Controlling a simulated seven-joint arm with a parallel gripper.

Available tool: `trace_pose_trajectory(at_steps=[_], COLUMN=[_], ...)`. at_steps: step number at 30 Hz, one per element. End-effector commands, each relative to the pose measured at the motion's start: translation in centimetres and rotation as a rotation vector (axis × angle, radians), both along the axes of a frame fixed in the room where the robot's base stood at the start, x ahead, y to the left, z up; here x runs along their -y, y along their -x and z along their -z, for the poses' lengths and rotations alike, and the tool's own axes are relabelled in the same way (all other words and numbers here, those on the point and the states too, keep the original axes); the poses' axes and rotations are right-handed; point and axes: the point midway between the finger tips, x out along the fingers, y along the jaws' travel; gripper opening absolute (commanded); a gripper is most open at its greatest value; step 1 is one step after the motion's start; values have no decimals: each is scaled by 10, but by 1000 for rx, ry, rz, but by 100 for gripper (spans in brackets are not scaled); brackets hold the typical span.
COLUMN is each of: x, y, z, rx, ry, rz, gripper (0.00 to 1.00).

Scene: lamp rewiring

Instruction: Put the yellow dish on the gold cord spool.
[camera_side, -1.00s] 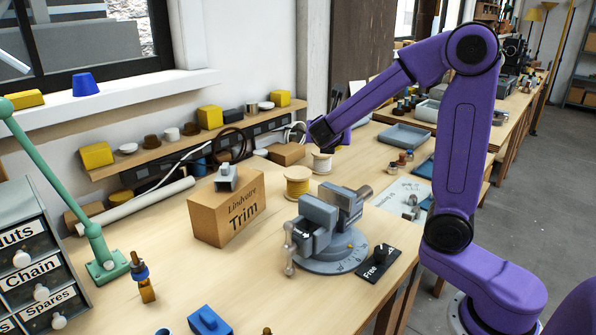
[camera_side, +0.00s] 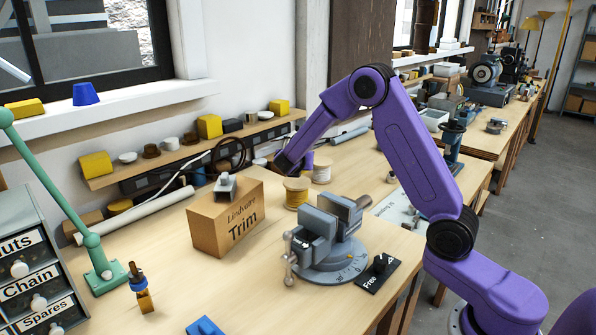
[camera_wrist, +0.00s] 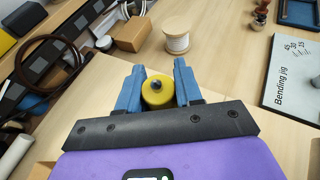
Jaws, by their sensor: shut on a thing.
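My gripper (camera_wrist: 157,84) has its blue fingers shut on a round yellow piece with a dark centre, which I take as the yellow dish (camera_wrist: 154,98). In the side view my gripper (camera_side: 291,163) hangs just above the gold cord spool (camera_side: 297,194), which stands upright on the bench. The dish cannot be made out in the side view. In the wrist view the gold spool is not clearly seen, being under or behind the dish and fingers. I cannot tell whether the dish touches the spool.
A white spool (camera_side: 321,172) stands close behind the gold one and also shows in the wrist view (camera_wrist: 177,44). The Trim box (camera_side: 226,226) is to the left, a grey vise (camera_side: 325,240) in front. The bending jig sheet (camera_wrist: 292,75) lies to the right.

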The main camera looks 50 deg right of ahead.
Motion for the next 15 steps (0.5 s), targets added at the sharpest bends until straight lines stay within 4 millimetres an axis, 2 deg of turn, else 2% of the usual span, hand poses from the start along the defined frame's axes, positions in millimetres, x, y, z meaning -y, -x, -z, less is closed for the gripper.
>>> trace_pose_trajectory(at_steps=[6, 10, 15], x=[3, 2, 2], y=[-9, -8, -8], z=[12, 32, 40], rx=[-2, -4, 0], ry=[0, 1, 1], rz=[1, -1, 0], gripper=[4, 4, 4])
